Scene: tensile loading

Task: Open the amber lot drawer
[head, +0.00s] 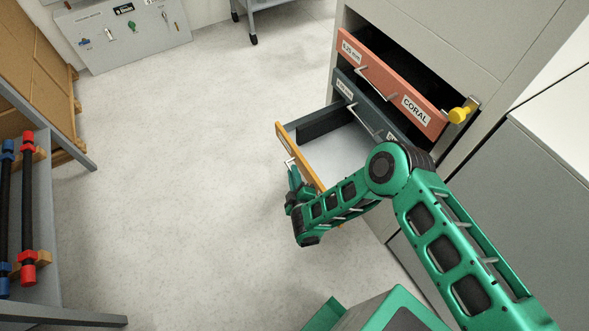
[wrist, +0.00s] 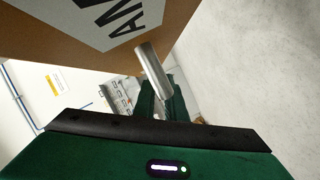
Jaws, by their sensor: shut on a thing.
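The amber lot drawer (head: 302,160) is pulled well out of the cabinet, and its pale inside floor (head: 345,150) shows empty where visible. My arm hides its right part. In the wrist view its amber-brown front (wrist: 70,60) fills the upper left, with a white label reading "AM". A metal bar handle (wrist: 154,72) stands off that front. My gripper (head: 292,172) is at the drawer front in the head view. In the wrist view my gripper (wrist: 162,98) is shut on the handle, with green fingers around its lower end.
The coral drawer (head: 385,85) above is partly open, with a yellow knob (head: 460,115) at its right. A dark drawer (head: 370,110) sits between. A rack with red and blue-ended bars (head: 28,210) stands left. The floor (head: 180,190) between is clear.

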